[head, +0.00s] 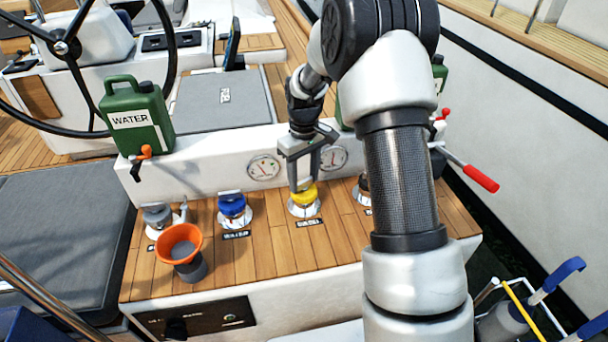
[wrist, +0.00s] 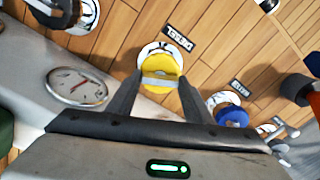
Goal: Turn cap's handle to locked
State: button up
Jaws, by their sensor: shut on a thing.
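The yellow cap (head: 304,195) sits in a round metal deck plate on the teak deck. In the wrist view the yellow cap (wrist: 161,66) has a pale grey handle bar (wrist: 159,83) across it, beside a label reading DIESEL (wrist: 180,38). My gripper (head: 303,183) points down at this cap from above. In the wrist view the fingers of my gripper (wrist: 160,85) stand at the two ends of the handle bar, shut on it. Any lock marks on the plate are too small to read.
A blue cap (head: 232,206) and a grey cap (head: 157,215) sit to the left, near an orange funnel (head: 181,243). A dark cap (head: 362,190) is right, partly behind my arm. Gauges (head: 263,167) and a green water can (head: 136,118) stand behind. A red-handled lever (head: 480,179) is right.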

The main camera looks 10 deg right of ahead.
jog(key=m+p, duration=0.1)
jog(key=m, duration=0.4)
dwell(0.6)
jog(key=o, duration=1.1)
jog(key=shift+c, duration=0.2)
notch_tip(320, 180, up, 18)
jog(key=p, duration=0.2)
jog(key=shift+f, duration=0.25)
